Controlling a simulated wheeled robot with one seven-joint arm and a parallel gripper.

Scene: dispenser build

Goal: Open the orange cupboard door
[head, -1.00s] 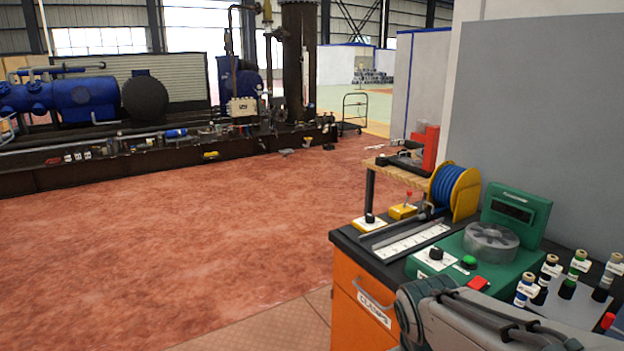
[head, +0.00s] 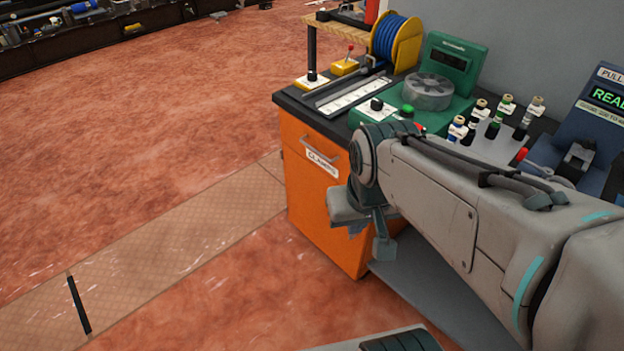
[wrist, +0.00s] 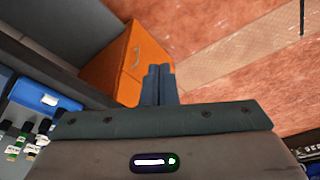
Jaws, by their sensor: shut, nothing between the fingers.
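The orange cupboard door (head: 308,190) is under the dark worktop in the head view. It looks closed, with a grey bar handle (head: 322,157) near its top and a white "CLAMPS" label. My arm covers its right part. In the wrist view the orange cupboard (wrist: 108,72) is beyond the fingertips, with the handle (wrist: 137,58) up and left of them. My gripper (wrist: 159,72) has its two dark fingers together and empty. In the head view my wrist hangs in front of the door's right side, and the fingers are hard to make out there.
The worktop (head: 290,97) carries a green machine (head: 446,95), a blue hose reel (head: 398,40), several small bottles and a blue device (head: 596,125) at right. A blue box (wrist: 35,95) shows in the wrist view. The red floor (head: 130,150) left of the cupboard is clear.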

